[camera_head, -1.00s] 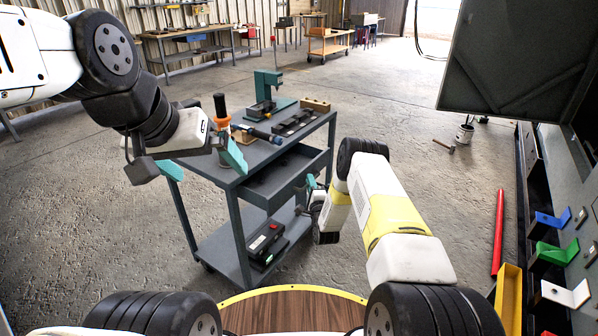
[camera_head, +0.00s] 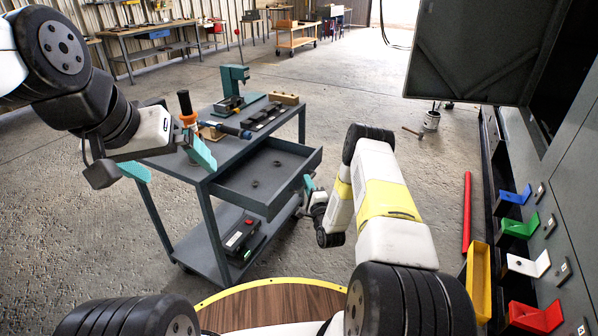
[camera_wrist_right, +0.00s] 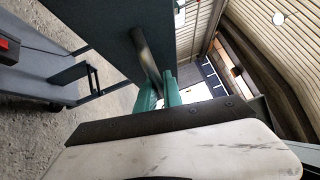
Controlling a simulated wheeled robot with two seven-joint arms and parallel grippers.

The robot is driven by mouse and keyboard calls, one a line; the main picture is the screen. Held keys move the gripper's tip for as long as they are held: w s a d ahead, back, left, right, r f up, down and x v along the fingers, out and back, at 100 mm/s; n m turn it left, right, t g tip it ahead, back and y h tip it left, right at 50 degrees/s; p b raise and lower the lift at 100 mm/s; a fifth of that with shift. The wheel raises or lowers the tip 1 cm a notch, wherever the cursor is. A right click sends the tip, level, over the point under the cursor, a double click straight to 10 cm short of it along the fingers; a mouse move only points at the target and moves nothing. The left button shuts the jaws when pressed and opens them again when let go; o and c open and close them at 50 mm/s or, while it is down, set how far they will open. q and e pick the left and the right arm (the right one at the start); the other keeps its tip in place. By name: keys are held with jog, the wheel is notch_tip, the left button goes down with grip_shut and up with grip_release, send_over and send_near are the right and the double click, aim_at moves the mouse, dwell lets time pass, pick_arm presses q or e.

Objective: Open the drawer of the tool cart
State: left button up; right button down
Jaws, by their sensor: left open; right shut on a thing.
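The grey tool cart (camera_head: 205,175) stands ahead of me. Its drawer (camera_head: 238,198) is pulled well out toward the right, and two small dark rings (camera_head: 255,183) lie inside. My right gripper (camera_head: 308,184) is at the drawer's front. In the right wrist view its teal fingers (camera_wrist_right: 159,92) are shut on the drawer handle (camera_wrist_right: 147,52), a round bar along the dark panel. My left gripper (camera_head: 180,171) is open and empty, over the near left end of the cart top. Part of the handle is hidden in the head view.
The cart top carries a teal press (camera_head: 233,82), an orange-and-black tool (camera_head: 187,108) and other tools. A black-and-red case (camera_head: 241,238) lies on the lower shelf. A grey cabinet with coloured brackets (camera_head: 520,228) stands at right. A red tube (camera_head: 467,212) is nearby.

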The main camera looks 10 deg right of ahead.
jog(key=c, duration=1.8)
grip_release()
jog(key=shift+o, duration=0.2)
jog(key=v, duration=0.7)
jog(key=shift+s, duration=0.45)
